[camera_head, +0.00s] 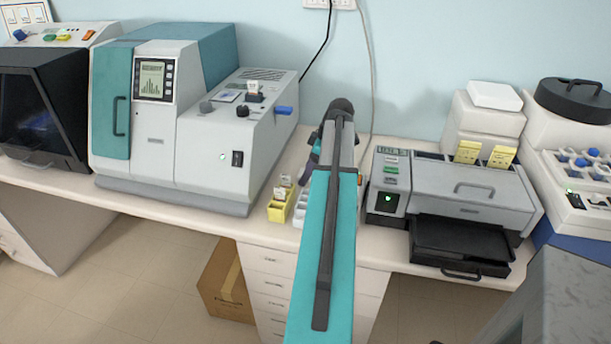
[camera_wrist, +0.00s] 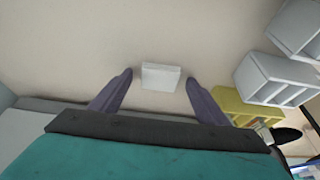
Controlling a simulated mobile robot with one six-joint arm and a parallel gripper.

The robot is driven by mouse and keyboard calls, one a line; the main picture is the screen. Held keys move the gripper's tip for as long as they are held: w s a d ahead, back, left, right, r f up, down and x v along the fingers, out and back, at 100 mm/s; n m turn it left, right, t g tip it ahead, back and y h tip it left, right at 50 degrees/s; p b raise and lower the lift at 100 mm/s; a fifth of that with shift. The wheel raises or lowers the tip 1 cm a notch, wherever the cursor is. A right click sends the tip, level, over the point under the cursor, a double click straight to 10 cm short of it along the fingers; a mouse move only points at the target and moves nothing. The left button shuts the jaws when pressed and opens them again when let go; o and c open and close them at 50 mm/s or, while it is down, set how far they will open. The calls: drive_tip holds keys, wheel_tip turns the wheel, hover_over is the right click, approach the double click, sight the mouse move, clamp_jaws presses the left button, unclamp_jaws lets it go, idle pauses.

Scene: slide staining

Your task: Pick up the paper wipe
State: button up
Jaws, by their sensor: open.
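The paper wipe shows in the wrist view as a small white folded pad (camera_wrist: 161,76) lying on the pale bench top. My gripper (camera_wrist: 159,78) is open, with one purple finger on each side of the wipe. There is a visible gap between the wipe and each finger, and nothing is held. Whether the fingertips are down at bench height, I cannot tell. In the head view my teal arm reaches over the bench and hides the wipe and most of my gripper.
In the wrist view a yellow slide rack (camera_wrist: 230,104) and white racks (camera_wrist: 272,78) stand close to the right finger. In the head view a grey-teal machine (camera_head: 215,150) stands left of my arm and a grey device with a black tray (camera_head: 455,240) stands right.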

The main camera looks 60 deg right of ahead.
drive_tip(key=c, duration=1.1)
drive_tip(key=shift+r, duration=0.1)
drive_tip(key=shift+r+b, duration=1.1)
drive_tip(key=shift+r, duration=3.8)
